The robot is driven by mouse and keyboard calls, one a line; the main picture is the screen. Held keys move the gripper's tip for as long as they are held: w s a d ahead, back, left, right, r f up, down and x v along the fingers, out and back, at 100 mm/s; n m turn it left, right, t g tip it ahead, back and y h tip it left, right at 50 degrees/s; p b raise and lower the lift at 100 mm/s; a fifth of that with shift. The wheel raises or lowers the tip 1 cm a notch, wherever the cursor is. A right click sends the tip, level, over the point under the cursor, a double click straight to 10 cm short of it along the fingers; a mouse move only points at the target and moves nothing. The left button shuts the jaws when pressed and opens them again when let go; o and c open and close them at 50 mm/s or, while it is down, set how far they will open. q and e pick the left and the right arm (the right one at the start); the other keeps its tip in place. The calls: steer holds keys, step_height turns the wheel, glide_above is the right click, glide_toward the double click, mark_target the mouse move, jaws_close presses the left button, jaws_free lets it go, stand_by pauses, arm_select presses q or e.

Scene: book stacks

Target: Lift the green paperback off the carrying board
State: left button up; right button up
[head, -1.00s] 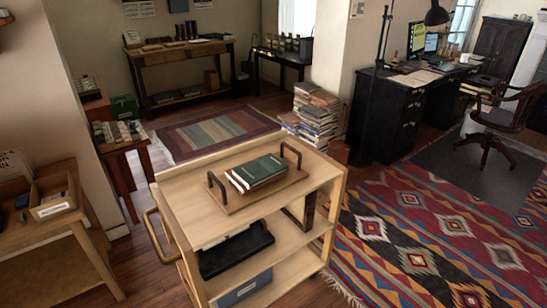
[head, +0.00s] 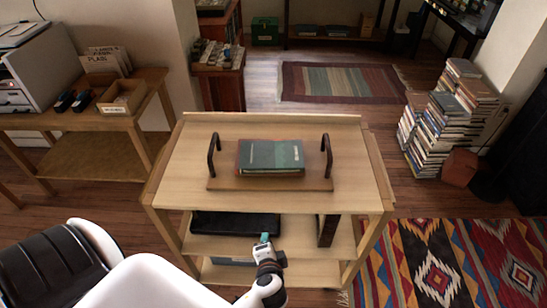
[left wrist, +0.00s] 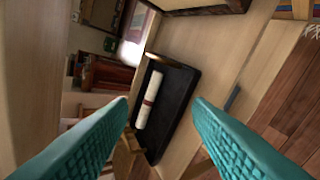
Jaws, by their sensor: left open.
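The green paperback (head: 271,156) lies flat on the wooden carrying board (head: 225,184), between its two dark upright handles. The board rests on the top shelf of a light wooden cart. My left gripper (head: 265,240) is in front of the cart, below the level of the top, apart from the book and board. In the left wrist view its teal fingers (left wrist: 160,120) are spread wide with nothing between them. The green paperback cannot be made out in the left wrist view. My right gripper is in no view.
The cart top (head: 350,150) is clear around the board. A black tray (head: 235,224) sits on the middle shelf; in the left wrist view it holds a pale roll (left wrist: 149,99). A dark upright book (head: 327,230) stands beside it. Book stacks (head: 450,120) stand right, a side table (head: 90,122) left.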

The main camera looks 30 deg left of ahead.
arm_select(q)
step_height(320, 180, up, 12)
steer(key=w+a+t+y, duration=0.2)
steer(key=y, duration=0.2)
steer(key=m+t, duration=0.3)
glide_toward(274, 171)
steer(key=x, duration=0.2)
steer(key=p+x, duration=0.1)
steer(key=x, duration=0.2)
steer(key=shift+w+d, duration=0.2)
steer(key=shift+w, duration=0.35)
steer(key=x, duration=0.1)
steer(key=p+x, duration=0.1)
steer(key=x, duration=0.3)
steer(key=shift+s+a+r+p, duration=0.1)
steer(key=shift+s+a+p, duration=0.05)
steer(key=shift+a+p, duration=0.3)
steer(key=shift+w+a, duration=0.25)
steer(key=shift+c, duration=0.4)
jaws_close()
